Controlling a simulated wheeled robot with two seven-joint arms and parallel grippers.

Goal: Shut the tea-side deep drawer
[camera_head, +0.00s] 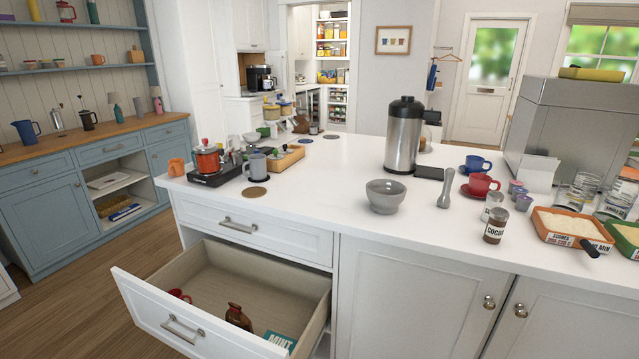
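A deep drawer (157,314) with a white front stands pulled well out of the white island, below a shut shallower drawer (249,229). Its front carries a metal bar handle (183,328). Inside lie a red item (180,295), a brown bottle-like item (238,317) and a teal box marked MINT (280,341). The frame's lower edge cuts off part of the drawer. Neither of my grippers shows in the head view.
The island top (330,235) holds a steel dispenser (404,136), a grey bowl (384,196), a cocoa jar (496,225) and red and blue cups. A blue cabinet (50,220) stands at the left. Wooden floor (70,310) is clear between it and the open drawer.

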